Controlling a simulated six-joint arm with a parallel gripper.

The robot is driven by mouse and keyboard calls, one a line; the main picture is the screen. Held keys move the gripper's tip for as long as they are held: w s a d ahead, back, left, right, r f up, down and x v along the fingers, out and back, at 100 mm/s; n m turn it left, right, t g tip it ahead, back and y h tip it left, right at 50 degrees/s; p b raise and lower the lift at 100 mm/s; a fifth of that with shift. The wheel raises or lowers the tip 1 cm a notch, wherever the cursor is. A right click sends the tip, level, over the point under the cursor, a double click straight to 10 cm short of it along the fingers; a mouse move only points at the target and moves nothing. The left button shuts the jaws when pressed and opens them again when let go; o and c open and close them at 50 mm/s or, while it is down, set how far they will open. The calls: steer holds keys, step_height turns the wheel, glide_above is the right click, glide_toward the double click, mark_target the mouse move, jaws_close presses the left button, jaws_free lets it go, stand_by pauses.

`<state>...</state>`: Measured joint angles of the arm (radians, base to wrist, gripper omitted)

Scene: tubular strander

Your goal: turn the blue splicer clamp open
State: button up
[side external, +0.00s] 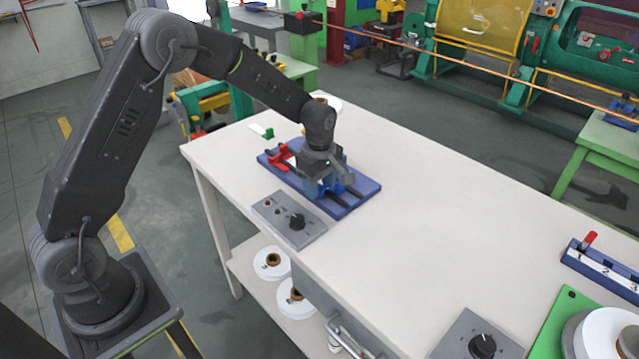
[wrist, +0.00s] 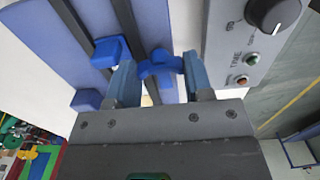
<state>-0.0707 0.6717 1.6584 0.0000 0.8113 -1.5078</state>
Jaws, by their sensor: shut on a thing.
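The splicer is a blue plate (side external: 358,198) with dark rails, lying on the white table. A red clamp (side external: 281,157) stands at its left end. My gripper (side external: 321,186) is low over the middle of the plate, pointing down, and hides much of it. In the wrist view, my gripper's two fingers (wrist: 160,82) stand either side of the blue clamp's handle (wrist: 160,66) and are shut on it. A blue block (wrist: 110,51) sits on a dark rail beside the left finger. The clamp's exact turn angle is hard to tell.
A grey control box (side external: 289,219) with a black knob stands close in front of the plate; it also shows in the wrist view (wrist: 245,45). A small green-and-white item (side external: 264,132) lies behind. The table's middle is clear to the right.

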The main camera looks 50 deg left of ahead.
stand_by(0.4)
steer(key=o, duration=0.9)
